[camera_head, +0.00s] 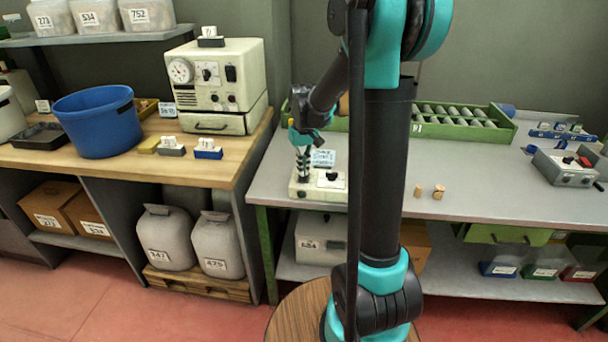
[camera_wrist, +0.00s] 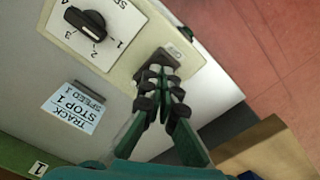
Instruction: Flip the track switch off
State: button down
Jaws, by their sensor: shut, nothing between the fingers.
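The cream control box (camera_head: 335,192) sits near the left front of the grey table. In the wrist view its top (camera_wrist: 120,72) shows a white dial plate with a black speed knob (camera_wrist: 86,23). A small grey switch plate (camera_wrist: 180,50) lies at the box's end, partly covered by my fingertips; its lever position cannot be made out. My gripper (camera_wrist: 160,72) is shut and empty, its tips over or against this plate. It also shows in the head view (camera_head: 303,168), pointing down above the box's left end. A card (camera_wrist: 74,107) reads "TRACK STOP 1, SPEED 3".
Two small corks (camera_head: 428,191) stand to the right of the box. A green tray (camera_head: 462,128) with several slots lies at the back. A grey box with a red part (camera_head: 570,170) stands at the right. The left bench holds a blue tub (camera_head: 98,125) and a cream machine (camera_head: 222,85).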

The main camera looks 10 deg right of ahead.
jog(key=shift+r, duration=3.25)
jog(key=s+d+f+m+t, duration=0.1)
jog(key=s+f, duration=0.4)
jog(key=s, duration=0.6)
jog(key=s+d+f+m+t, duration=0.1)
jog(key=s+d+f+t, duration=0.2)
jog(key=s+f, duration=0.3)
jog(key=s, duration=0.5)
jog(key=shift+f, duration=0.2)
